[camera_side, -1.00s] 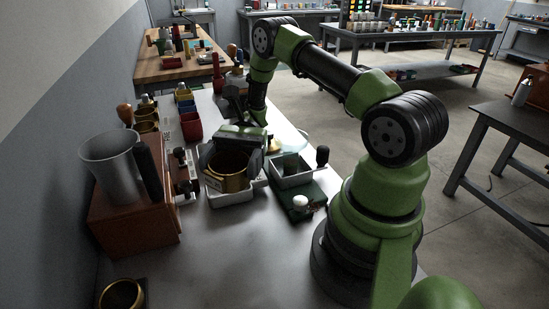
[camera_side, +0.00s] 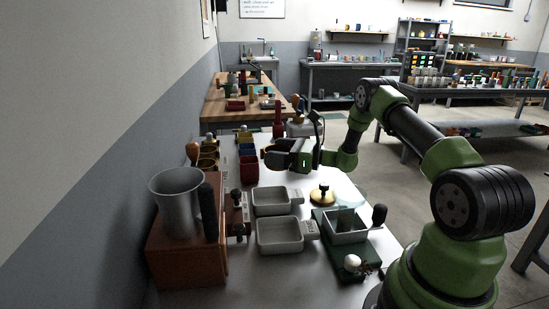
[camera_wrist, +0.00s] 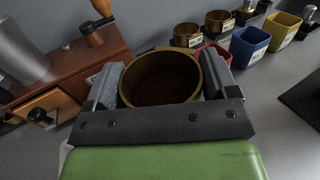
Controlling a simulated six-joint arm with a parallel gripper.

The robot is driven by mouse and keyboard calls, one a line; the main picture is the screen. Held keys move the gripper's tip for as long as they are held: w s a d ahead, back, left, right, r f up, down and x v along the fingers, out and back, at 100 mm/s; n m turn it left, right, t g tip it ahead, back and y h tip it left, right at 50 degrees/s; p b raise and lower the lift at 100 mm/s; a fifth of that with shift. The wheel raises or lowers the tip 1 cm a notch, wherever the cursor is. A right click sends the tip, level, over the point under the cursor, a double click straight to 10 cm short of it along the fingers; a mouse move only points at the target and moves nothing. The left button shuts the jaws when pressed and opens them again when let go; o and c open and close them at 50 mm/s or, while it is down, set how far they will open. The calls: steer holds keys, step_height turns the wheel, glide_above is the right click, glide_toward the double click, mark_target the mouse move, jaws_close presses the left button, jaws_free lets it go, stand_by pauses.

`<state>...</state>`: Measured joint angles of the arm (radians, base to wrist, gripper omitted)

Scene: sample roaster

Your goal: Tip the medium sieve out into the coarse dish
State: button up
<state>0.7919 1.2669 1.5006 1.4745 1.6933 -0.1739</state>
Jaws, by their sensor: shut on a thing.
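My gripper (camera_wrist: 161,88) is shut on a brass sieve (camera_wrist: 128,76), one finger on each side of its wall. In the wrist view I look into its open mouth and see dark brown contents at the bottom. In the side view my gripper (camera_side: 292,153) holds the sieve (camera_side: 270,147) above the bench, behind the dishes and partly hidden. Two pale rectangular dishes stand on the bench, a rear dish (camera_side: 256,209) and a front dish (camera_side: 262,246). Both look empty.
A wooden grinder box (camera_side: 185,255) with a metal cup (camera_side: 176,205) stands left. A green base (camera_side: 330,258) with a square pan (camera_side: 345,238) stands right. A brass lid (camera_side: 322,197) lies behind it. Coloured bins (camera_side: 248,166) and brass sieves (camera_side: 208,158) line the back left.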

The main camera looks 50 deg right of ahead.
mark_target(274, 169)
steer(key=shift+s, duration=0.1)
step_height(274, 169, down, 4)
steer(key=n, duration=0.2)
steer(key=n+g+h, duration=0.1)
steer(key=n, duration=0.1)
steer(key=shift+a+n+g, duration=0.15)
steer(key=shift+n+g, duration=0.15)
steer(key=n, duration=0.1)
steer(key=n+g+h, duration=0.1)
steer(key=shift+a+r+n, duration=0.2)
steer(key=shift+a+n, duration=0.15)
steer(key=shift+n, duration=0.05)
steer(key=n+h, duration=0.1)
steer(key=a+n+h, duration=0.1)
steer(key=n, duration=0.1)
steer(key=shift+f+g, duration=0.3)
steer(key=shift+f, duration=0.05)
steer(key=a+n+h, duration=0.1)
steer(key=n, duration=0.1)
steer(key=f+n+h, duration=0.1)
steer(key=n+h, duration=0.1)
steer(key=shift+a+f, duration=0.15)
steer(key=shift+a, duration=0.25)
steer(key=n+h, duration=0.1)
steer(key=a+n+h, duration=0.1)
steer(key=n, duration=0.1)
steer(key=shift+f, duration=0.1)
steer(key=shift+r, duration=1.55)
